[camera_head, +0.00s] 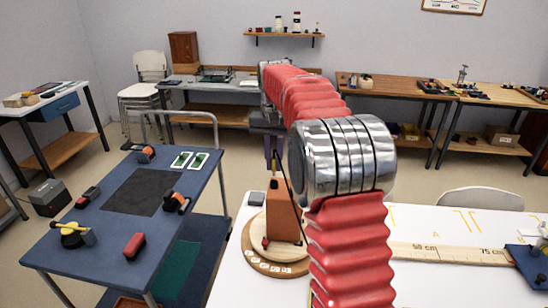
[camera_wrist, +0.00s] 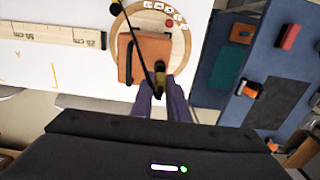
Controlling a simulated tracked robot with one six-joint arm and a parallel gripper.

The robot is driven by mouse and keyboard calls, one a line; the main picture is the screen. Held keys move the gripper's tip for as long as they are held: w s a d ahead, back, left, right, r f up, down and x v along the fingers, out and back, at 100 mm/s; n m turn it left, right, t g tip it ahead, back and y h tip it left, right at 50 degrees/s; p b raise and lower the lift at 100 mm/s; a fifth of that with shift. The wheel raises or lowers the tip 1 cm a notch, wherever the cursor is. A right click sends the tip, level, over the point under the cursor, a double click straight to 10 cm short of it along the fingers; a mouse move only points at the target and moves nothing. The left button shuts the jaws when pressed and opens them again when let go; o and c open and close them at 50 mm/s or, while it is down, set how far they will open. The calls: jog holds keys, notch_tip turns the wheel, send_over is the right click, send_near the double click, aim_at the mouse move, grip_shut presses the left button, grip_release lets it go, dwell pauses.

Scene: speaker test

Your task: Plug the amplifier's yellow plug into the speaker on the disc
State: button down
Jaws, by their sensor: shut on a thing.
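The speaker (camera_head: 285,212) is an orange-brown box standing on a round wooden disc (camera_head: 250,262) on the white table. The wrist view also shows the speaker (camera_wrist: 152,50) and the disc (camera_wrist: 125,22). My gripper (camera_head: 272,166) is above the speaker's back left part, partly hidden by my arm. In the wrist view my gripper (camera_wrist: 160,92) is shut on a small plug (camera_wrist: 160,78), with a little yellow showing, at the speaker's edge. A black cable (camera_wrist: 139,42) runs from it across the speaker. I cannot tell whether the plug touches a socket. I cannot identify the amplifier.
A long ruler (camera_head: 440,254) lies on the white table, with a blue object (camera_head: 528,262) at its right end. Small white labels (camera_head: 268,267) lie on the disc's front. A blue cart (camera_head: 110,247) with several tools stands at left, across a gap.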

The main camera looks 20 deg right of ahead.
aim_at(274, 170)
jog(key=shift+f, duration=1.5)
jog(key=shift+f, duration=0.55)
dwell(0.6)
jog(key=c, duration=1.6)
grip_release()
jog(key=shift+c, duration=0.2)
jog(key=shift+r, duration=0.1)
notch_tip(274, 170, up, 14)
jog(key=shift+f, duration=0.25)
